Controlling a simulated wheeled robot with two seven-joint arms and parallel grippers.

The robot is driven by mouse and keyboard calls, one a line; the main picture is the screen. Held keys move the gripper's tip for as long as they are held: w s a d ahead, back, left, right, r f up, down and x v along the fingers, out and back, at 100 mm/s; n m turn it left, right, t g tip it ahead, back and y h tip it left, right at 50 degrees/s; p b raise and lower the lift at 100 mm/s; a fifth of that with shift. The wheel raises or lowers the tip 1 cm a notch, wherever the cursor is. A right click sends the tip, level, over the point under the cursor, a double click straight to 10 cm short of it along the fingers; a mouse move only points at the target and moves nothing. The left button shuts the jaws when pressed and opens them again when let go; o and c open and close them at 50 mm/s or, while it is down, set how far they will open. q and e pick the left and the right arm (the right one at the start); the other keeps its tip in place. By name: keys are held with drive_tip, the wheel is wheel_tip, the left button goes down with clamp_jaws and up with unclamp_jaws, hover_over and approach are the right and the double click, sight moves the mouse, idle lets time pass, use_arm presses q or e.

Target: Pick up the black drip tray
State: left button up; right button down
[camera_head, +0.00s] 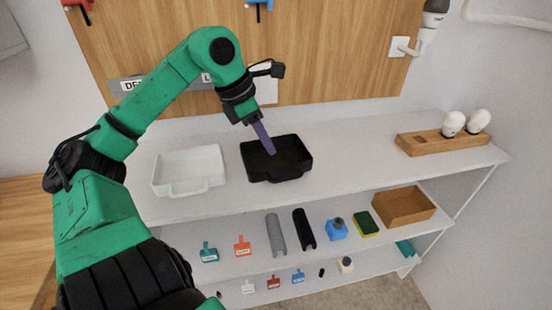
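The black drip tray (287,158) sits on the white top shelf, right of the white tray. It is a shallow rectangular tray with a handle loop at its front. My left arm is green and reaches in from the left. My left gripper (266,147) points down over the black tray, its purple fingers overlapping the tray's back-left part in the picture. I cannot tell if they touch the tray, or if they are apart or closed. My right gripper is out of view.
A white tray (188,170) stands just left of the black one. A wooden block (436,143) with white bulb-like things is at the right of the top shelf (350,160). Lower shelves hold a brown box (403,206), a sponge (366,223) and several small items. The wood panel is behind.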

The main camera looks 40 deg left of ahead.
sight(283, 167)
use_arm(q)
drive_tip(key=p+x, duration=0.1)
drive_tip(key=x, duration=0.8)
drive_tip(key=shift+d+r+p, duration=0.1)
drive_tip(key=shift+d+p, duration=0.05)
drive_tip(key=shift+p, duration=0.25)
drive_tip(key=shift+w+f, duration=0.2)
drive_tip(key=shift+f, duration=0.05)
clamp_jaws()
drive_tip(key=shift+r, duration=0.1)
